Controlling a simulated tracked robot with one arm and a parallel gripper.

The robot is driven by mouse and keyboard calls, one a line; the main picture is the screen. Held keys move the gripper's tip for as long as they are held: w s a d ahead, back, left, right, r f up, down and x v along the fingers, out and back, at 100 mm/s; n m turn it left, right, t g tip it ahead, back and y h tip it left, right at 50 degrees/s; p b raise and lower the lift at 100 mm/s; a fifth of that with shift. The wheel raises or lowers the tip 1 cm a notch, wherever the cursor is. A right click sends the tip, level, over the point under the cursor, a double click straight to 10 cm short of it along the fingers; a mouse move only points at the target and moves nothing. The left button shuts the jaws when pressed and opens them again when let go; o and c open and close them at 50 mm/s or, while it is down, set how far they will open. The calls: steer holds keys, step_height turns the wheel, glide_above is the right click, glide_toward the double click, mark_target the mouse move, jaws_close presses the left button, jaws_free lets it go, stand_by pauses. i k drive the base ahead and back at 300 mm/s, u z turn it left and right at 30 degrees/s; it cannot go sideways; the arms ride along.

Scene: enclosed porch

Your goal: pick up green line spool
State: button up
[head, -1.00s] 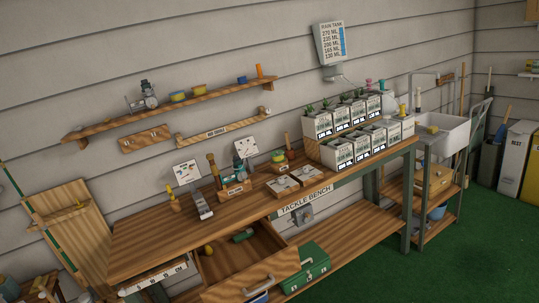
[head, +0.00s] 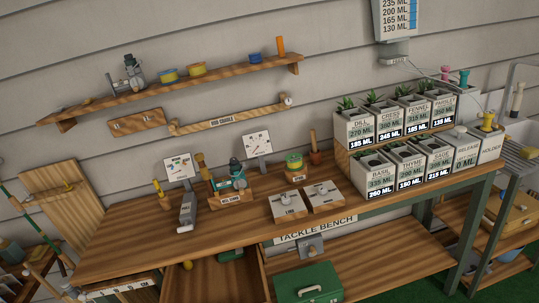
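A small green spool with a yellowish rim (head: 294,162) sits upright on a small labelled wooden stand (head: 296,177) on the tackle bench, left of the planter boxes. My gripper is not in view.
The tackle bench (head: 130,247) also holds a teal reel on a wooden block (head: 232,190), two small lever boxes (head: 322,195) and white planters (head: 381,180). The drawer (head: 215,278) is pulled out, beside a green toolbox (head: 308,284). The bench's left front is clear.

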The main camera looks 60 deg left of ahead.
mark_target(295, 164)
steer(key=u, duration=0.5)
steer(key=i, duration=1.15)
steer(key=u, duration=1.15)
steer(key=i, duration=0.6)
steer(key=u, duration=0.3)
steer(key=k, duration=0.85)
steer(key=u, duration=0.2)
steer(key=i, duration=0.85)
steer(key=z, duration=0.1)
